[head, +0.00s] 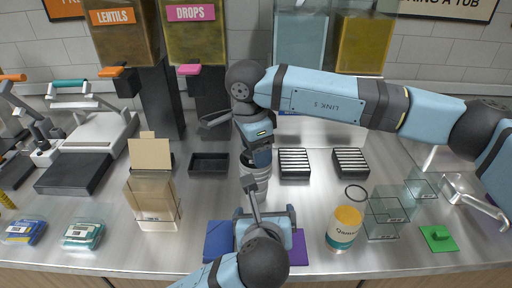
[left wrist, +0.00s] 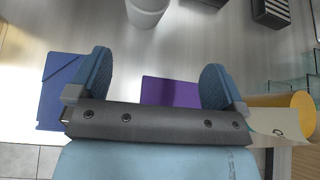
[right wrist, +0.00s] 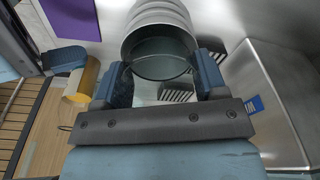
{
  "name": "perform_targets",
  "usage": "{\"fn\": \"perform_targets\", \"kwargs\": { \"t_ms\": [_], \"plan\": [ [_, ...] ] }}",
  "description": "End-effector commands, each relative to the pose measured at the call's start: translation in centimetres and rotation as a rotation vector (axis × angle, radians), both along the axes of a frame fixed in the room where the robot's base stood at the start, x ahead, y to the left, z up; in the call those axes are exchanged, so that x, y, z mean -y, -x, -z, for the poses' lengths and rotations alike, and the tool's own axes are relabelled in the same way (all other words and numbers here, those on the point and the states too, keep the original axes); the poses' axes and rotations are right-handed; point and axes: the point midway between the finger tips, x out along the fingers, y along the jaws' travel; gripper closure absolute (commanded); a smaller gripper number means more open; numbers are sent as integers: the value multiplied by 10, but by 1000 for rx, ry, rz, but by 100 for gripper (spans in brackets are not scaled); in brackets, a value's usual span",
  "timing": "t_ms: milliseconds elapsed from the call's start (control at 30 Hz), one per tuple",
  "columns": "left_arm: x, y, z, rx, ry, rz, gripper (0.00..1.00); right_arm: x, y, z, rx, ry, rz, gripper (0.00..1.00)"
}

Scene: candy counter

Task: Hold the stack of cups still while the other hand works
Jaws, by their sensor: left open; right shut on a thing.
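The stack of cups (head: 255,180), pale grey with several ring-like rims, stands on the steel counter in the middle. My right gripper (head: 257,160) reaches down from above and is shut on the stack's upper part. In the right wrist view the stack (right wrist: 160,28) sits between the two fingers (right wrist: 162,75), with a dark round opening facing the camera. My left gripper (head: 265,212) is open and empty in front of the stack, apart from it. In the left wrist view the stack (left wrist: 148,12) shows at the top edge, beyond the open fingers (left wrist: 155,75).
A blue folder (head: 219,240) and a purple sheet (head: 299,246) lie under my left gripper. An orange-lidded tub (head: 344,229) and clear boxes (head: 384,222) stand right. A clear bin (head: 153,203) stands left.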

Motion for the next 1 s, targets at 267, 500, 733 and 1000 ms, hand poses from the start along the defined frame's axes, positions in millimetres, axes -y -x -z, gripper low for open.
{"fn": "perform_targets", "kwargs": {
  "t_ms": [267, 500, 733, 1000],
  "plan": [
    [-19, -20, 4, 10, -97, -3, 3, 0, 0, 0, 0, 0, 0, 53],
    [-18, -47, 19, 10, -96, -3, 3, 0, 0, 0, 0, 0, 0, 53],
    [-18, -77, 35, 9, -96, -3, 3, 0, 0, 0, 0, 0, 0, 53],
    [-18, -98, 47, 9, -94, -1, 3, 0, 0, 0, 0, 0, 0, 53]
  ]
}}
